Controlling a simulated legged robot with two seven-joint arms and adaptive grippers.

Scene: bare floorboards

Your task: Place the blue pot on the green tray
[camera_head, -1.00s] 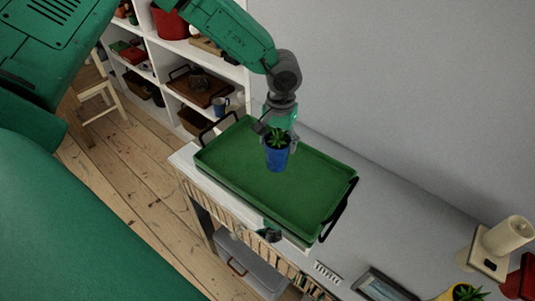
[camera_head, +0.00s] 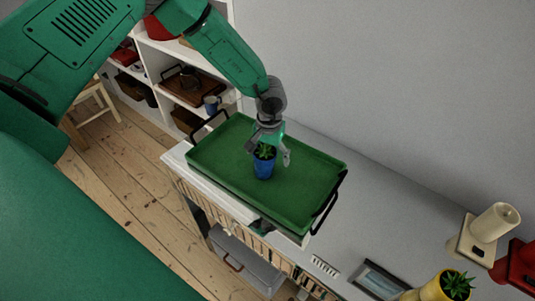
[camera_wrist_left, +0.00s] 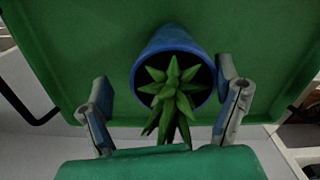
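The blue pot (camera_head: 263,170) holds a spiky green plant and appears to stand on the green tray (camera_head: 305,190), near its middle. My left gripper (camera_head: 269,152) is at the pot's rim, coming from the back. In the left wrist view its fingers (camera_wrist_left: 166,108) are spread either side of the blue pot (camera_wrist_left: 165,42). A clear gap shows at the left finger; the right finger is close to the rim. The green tray also fills the back of that view (camera_wrist_left: 85,60). Whether the pot's base fully touches the tray is hidden. My right gripper is not seen.
The tray lies on a white cabinet top (camera_head: 350,240) against a grey wall. A yellow pot (camera_head: 432,292), a cream lamp-like object (camera_head: 487,228) and a framed picture (camera_head: 380,281) are at the right. A small dark object (camera_head: 261,227) is at the tray's front edge.

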